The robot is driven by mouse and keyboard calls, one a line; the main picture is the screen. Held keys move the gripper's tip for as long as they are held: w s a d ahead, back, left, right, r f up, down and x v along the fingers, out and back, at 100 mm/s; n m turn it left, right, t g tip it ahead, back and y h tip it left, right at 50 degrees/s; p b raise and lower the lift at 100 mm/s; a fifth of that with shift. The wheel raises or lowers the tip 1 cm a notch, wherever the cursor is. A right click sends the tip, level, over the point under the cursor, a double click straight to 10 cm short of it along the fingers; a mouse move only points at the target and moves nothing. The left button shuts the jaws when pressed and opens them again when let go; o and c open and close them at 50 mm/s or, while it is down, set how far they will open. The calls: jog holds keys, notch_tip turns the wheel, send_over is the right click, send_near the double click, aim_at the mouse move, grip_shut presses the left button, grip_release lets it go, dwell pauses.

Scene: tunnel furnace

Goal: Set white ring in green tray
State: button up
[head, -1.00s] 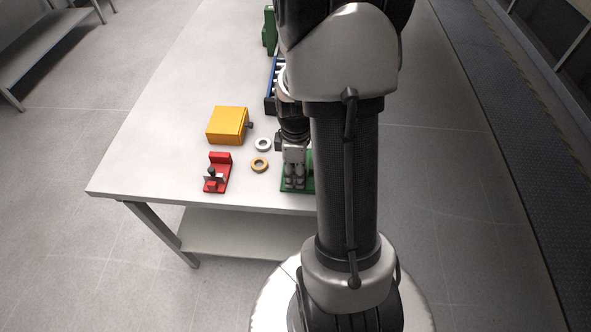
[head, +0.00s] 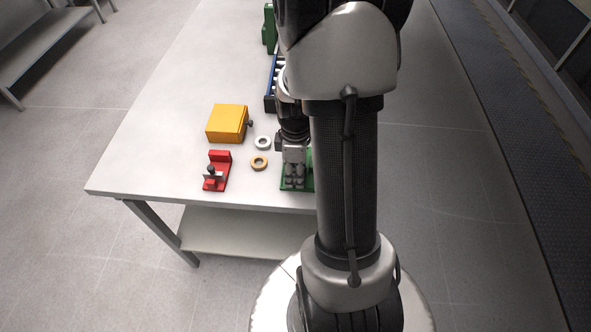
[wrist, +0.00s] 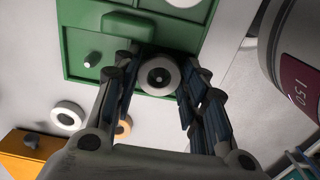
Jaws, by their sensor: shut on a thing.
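The green tray (wrist: 83,40) fills the top of the wrist view, with a raised green block and a light peg on it. In the head view the tray (head: 310,172) is mostly hidden behind my arm. My gripper (wrist: 157,78) is shut on a white ring (wrist: 148,88), seen near the tray's edge with its dark centre showing. I cannot tell whether this ring touches the tray. My gripper also shows over the tray in the head view (head: 293,182). A second white ring (head: 263,142) lies on the table left of the gripper; it also shows in the wrist view (wrist: 68,115).
A tan ring (head: 259,163) lies near the loose white ring. A yellow box (head: 227,123) and a red fixture (head: 220,170) stand further left. A blue-edged rack (head: 270,95) is behind the gripper. The table's left part is clear.

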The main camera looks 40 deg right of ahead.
jog(key=o, duration=1.1)
jog(key=o, duration=0.3)
jog(key=shift+r, duration=0.1)
jog(key=shift+r+p, duration=2.95)
jog(key=shift+r, duration=0.55)
